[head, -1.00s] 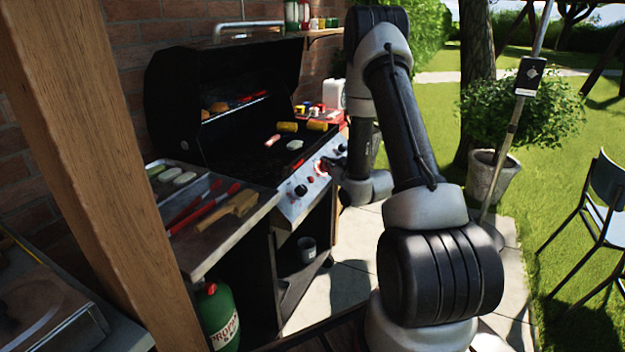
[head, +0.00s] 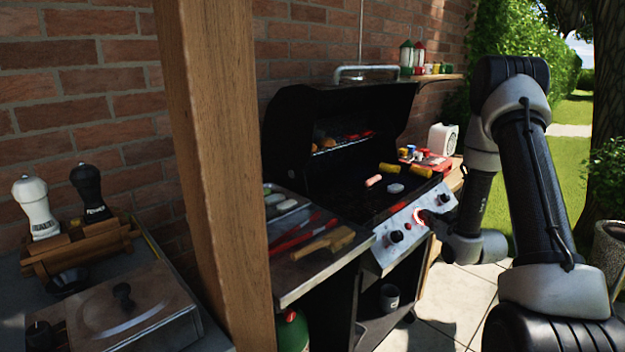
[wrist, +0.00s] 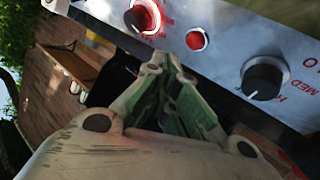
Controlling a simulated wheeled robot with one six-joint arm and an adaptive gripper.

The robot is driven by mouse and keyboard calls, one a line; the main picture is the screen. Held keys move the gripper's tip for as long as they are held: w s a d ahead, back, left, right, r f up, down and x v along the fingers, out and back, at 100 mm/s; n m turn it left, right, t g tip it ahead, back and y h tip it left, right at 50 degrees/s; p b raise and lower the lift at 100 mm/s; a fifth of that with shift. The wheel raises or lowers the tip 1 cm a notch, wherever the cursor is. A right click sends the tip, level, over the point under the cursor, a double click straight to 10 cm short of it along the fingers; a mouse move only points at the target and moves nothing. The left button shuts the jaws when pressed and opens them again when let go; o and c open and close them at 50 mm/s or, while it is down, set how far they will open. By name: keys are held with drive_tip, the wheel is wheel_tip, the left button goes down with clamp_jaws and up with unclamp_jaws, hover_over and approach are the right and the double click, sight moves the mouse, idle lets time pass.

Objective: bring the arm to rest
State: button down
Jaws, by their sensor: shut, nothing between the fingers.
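My gripper shows in the wrist view (wrist: 165,85), shut and empty, with its green-tinted fingers together. It is close to the grill's steel control panel (wrist: 225,45). A knob with a glowing red ring (wrist: 143,17), a red button (wrist: 196,40) and a dark knob (wrist: 263,78) are on that panel. In the head view my arm stands at the right and bends down towards the panel of the open black grill (head: 300,130). The gripper tips are small there, beside the lit knob (head: 420,216), and I cannot tell whether they touch it.
A wooden post (head: 215,150) stands left of the grill. The side shelf (head: 300,275) holds red-handled tools and a wooden brush. Sausage, corn and other food lie in the grill. A green gas bottle (head: 291,332) stands below. Paving (head: 450,295) is open in front.

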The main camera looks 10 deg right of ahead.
drive_tip(key=s+d+f+m+g+h, duration=0.2)
drive_tip(key=s+f+g, duration=0.5)
drive_tip(key=s+f, duration=0.3)
drive_tip(key=s+r+m+g, duration=0.1)
drive_tip(key=s+r+g, duration=0.1)
drive_tip(key=s+g, duration=0.3)
drive_tip(key=s+a+r, duration=0.4)
drive_tip(key=s+r, duration=0.3)
drive_tip(key=r, duration=0.3)
drive_tip(key=s+a+r, duration=0.4)
drive_tip(key=s+r, duration=0.4)
drive_tip(key=r, duration=0.3)
drive_tip(key=s+a+r+t, duration=0.1)
drive_tip(key=s+a+r, duration=0.3)
drive_tip(key=s+r, duration=0.4)
wheel_tip(320, 180, up, 3)
drive_tip(key=shift+s+a+y, duration=0.15)
drive_tip(key=shift+a+y, duration=0.1)
drive_tip(key=shift+y, duration=0.05)
